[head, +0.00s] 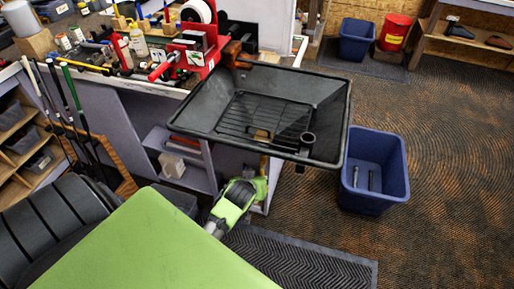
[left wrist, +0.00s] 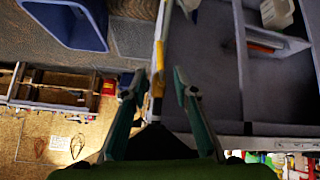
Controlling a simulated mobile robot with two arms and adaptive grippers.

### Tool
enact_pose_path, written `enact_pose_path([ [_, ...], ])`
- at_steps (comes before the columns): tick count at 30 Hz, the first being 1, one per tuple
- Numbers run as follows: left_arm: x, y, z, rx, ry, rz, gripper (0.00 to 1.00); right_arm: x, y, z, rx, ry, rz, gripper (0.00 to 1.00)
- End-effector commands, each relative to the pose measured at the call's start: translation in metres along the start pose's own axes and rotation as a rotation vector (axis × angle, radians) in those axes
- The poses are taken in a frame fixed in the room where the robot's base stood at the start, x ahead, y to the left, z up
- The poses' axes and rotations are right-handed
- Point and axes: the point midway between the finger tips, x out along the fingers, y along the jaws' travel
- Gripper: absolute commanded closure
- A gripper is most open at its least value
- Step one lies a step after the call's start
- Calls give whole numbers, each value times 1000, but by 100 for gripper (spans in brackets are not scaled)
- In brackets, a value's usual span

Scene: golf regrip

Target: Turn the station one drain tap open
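The station's black drain tray (head: 205,115), with a slatted grate, juts out from the bench end in the head view. A narrow yellow part (head: 262,166) shows below it, just above my left gripper (head: 262,186). In the left wrist view, my left gripper (left wrist: 158,88) has its two fingers apart. A thin yellow upright part (left wrist: 158,70) shows in the gap between them; I cannot tell whether it is the drain tap or whether a finger touches it. No tap handle can be made out clearly. My right gripper is in neither view.
A blue bin (head: 358,150) with dark grips inside stands right of the tray. The bench shelf (head: 185,170) is close to my left arm. Golf clubs (head: 75,105) lean at the left. A black mat (head: 300,262) lies on the floor. Carpet at right is clear.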

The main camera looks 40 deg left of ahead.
Motion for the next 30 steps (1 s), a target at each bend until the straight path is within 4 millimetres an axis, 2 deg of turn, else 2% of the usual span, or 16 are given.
enact_pose_path([
  [12,1,0,0,1,0,0,73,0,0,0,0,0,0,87],
  [14,3,0,6,9,-8,1,73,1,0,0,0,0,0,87],
  [16,11,-1,24,34,-32,4,73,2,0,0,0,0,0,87],
  [17,16,-1,36,52,-48,6,73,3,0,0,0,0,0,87],
  [20,35,-5,92,130,-121,20,73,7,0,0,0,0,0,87],
  [25,56,-25,220,300,-275,56,73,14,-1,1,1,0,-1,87],
  [30,51,-62,345,459,-422,96,73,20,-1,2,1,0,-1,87],
])
